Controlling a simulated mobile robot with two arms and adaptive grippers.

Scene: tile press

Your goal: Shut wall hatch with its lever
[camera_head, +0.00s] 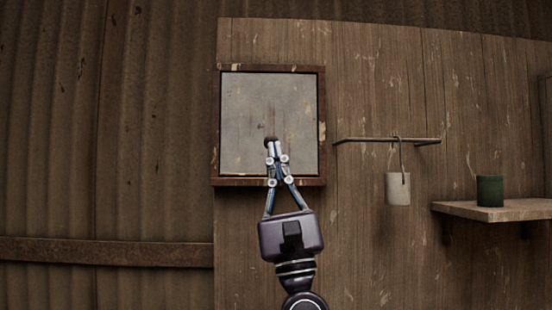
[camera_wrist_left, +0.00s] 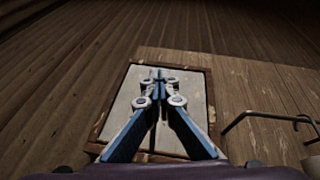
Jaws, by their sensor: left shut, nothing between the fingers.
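The wall hatch has a grey panel (camera_head: 265,105) inside a brown wooden frame (camera_head: 322,110) on the plank wall. The panel looks to sit within the frame; I cannot tell whether it is fully closed. A small dark knob or lever end (camera_head: 270,140) shows at the panel's lower middle, right at my fingertips. My left gripper (camera_head: 273,146) is shut and empty, pointing up at the panel. In the left wrist view my left gripper (camera_wrist_left: 160,75) covers the middle of the grey panel (camera_wrist_left: 130,95), and the lever is hidden there. My right gripper is not in view.
A metal rail (camera_head: 370,140) juts from the wall right of the hatch, with a pale cup (camera_head: 398,190) hanging from a hook. A wooden shelf (camera_head: 520,210) at the right holds a green cup (camera_head: 490,191). Corrugated metal (camera_head: 150,120) covers the wall at left.

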